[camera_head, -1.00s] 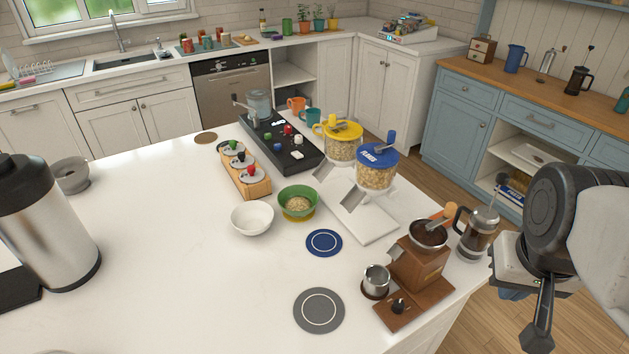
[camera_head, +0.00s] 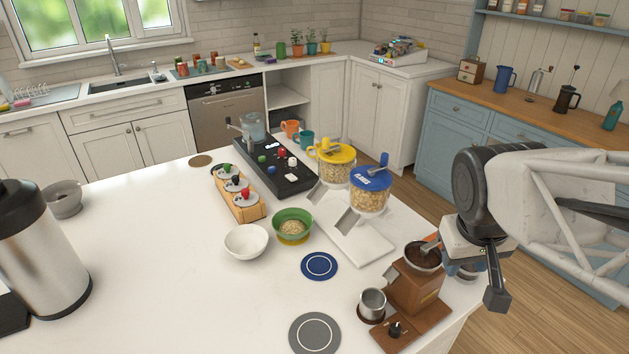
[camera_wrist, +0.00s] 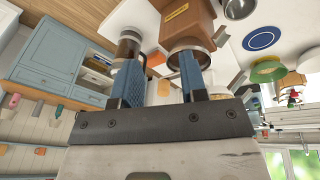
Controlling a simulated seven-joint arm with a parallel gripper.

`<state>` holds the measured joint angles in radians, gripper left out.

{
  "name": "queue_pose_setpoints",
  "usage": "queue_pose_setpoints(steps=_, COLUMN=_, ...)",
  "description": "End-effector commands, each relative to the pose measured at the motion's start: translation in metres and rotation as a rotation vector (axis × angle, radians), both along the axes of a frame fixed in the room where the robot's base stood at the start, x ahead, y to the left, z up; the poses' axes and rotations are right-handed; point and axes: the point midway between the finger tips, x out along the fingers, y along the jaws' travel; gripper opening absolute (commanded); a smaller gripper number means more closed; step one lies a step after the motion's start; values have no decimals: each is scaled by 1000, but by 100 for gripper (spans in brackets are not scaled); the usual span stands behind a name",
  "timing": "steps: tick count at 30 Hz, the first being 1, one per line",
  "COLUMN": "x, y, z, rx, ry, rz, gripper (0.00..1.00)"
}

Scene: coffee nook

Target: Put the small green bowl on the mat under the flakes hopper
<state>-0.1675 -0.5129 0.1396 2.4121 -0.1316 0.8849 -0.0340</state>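The small green bowl (camera_head: 293,219) stands upright with pale flakes or grain in it, on a yellow mat (camera_head: 294,240). It also shows at the right of the wrist view (camera_wrist: 268,72). The flakes hopper (camera_head: 369,197) has a blue lid marked FLAKES and a slanted chute. A bare blue mat (camera_head: 319,266) lies in front of that chute; it also shows in the wrist view (camera_wrist: 262,38). My gripper (camera_wrist: 160,82) is open and empty, its blue fingers apart. In the head view it is right of the wooden grinder, well away from the bowl; its fingertips are hard to make out there.
The wooden grinder (camera_head: 413,289) and a metal cup (camera_head: 373,303) stand between my gripper and the bowl. A glass press (camera_wrist: 128,46) is near my fingers. A white bowl (camera_head: 246,242) is beside the green bowl. A yellow-lidded hopper (camera_head: 333,166) stands behind.

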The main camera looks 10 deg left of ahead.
Motion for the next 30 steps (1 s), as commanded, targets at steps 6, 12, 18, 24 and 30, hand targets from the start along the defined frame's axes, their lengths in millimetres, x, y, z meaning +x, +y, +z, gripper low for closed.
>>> queue_pose_setpoints(steps=6, x=31, y=31, z=-5, rx=-48, ry=1, rz=124, gripper=40)
queue_pose_setpoints(steps=12, x=57, y=63, z=-10, rx=-93, ry=-2, rz=240, gripper=40)
queue_pose_setpoints(steps=18, x=81, y=99, z=-18, rx=-135, ry=-7, rz=354, gripper=40)
queue_pose_setpoints(steps=24, x=101, y=139, z=-28, rx=-177, ry=-13, rz=473, gripper=40)
queue_pose_setpoints(steps=30, x=117, y=181, z=-40, rx=-216, ry=-21, rz=587, gripper=40)
